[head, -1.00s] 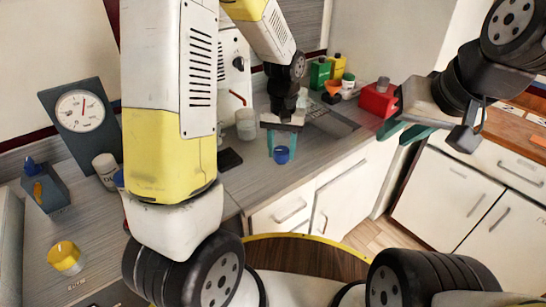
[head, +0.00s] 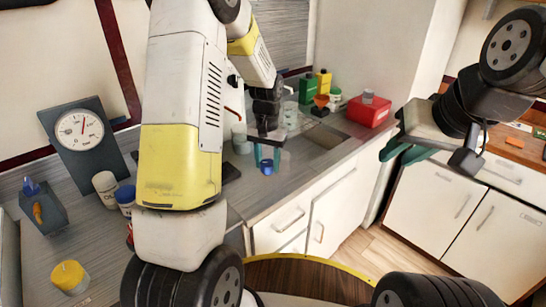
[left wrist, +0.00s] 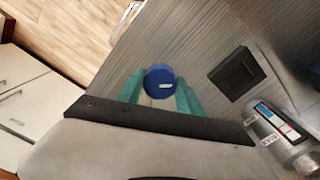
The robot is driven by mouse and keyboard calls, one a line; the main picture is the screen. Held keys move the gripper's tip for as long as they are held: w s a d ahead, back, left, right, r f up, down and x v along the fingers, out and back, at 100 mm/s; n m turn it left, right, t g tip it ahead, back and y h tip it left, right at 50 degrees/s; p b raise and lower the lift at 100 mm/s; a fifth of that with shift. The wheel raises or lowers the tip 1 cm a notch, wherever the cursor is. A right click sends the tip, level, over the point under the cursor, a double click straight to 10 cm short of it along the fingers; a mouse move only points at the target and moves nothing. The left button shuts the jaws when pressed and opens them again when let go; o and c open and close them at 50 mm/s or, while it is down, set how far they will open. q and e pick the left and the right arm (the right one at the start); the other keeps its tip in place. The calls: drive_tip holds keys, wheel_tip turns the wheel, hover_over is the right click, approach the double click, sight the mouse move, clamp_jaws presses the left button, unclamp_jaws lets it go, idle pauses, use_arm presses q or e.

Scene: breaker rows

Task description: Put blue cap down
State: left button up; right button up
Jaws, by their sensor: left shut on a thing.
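The blue cap (head: 267,167) is between the teal fingers of my left gripper (head: 267,157), over the grey counter near its front edge. In the left wrist view the blue cap (left wrist: 160,81) shows as a round blue disc with a small white mark, with a teal finger on each side. The left gripper is shut on it. Whether the cap touches the counter is hard to tell. My right gripper (head: 405,153) is empty at the right, with its teal fingers apart, in front of the white cabinets.
A dark square pad (left wrist: 237,74) lies beside the cap on the counter (head: 262,196). A clear cup (head: 241,141) and a red box (head: 369,112) stand farther back. Green and yellow bottles (head: 323,83) are at the back. A gauge (head: 80,133) and a yellow cap (head: 69,277) are left.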

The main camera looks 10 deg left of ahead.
sight(265, 168)
use_arm(q)
drive_tip(key=shift+w+a, duration=0.35)
drive_tip(key=shift+w, duration=0.1)
drive_tip(key=shift+w+a+f, duration=0.15)
drive_tip(key=shift+f, duration=0.8)
drive_tip(key=shift+w+a+f, duration=0.15)
drive_tip(key=shift+f, duration=0.75)
drive_tip(key=shift+f, duration=0.15)
drive_tip(key=o, duration=1.3)
drive_tip(key=shift+o, duration=0.2)
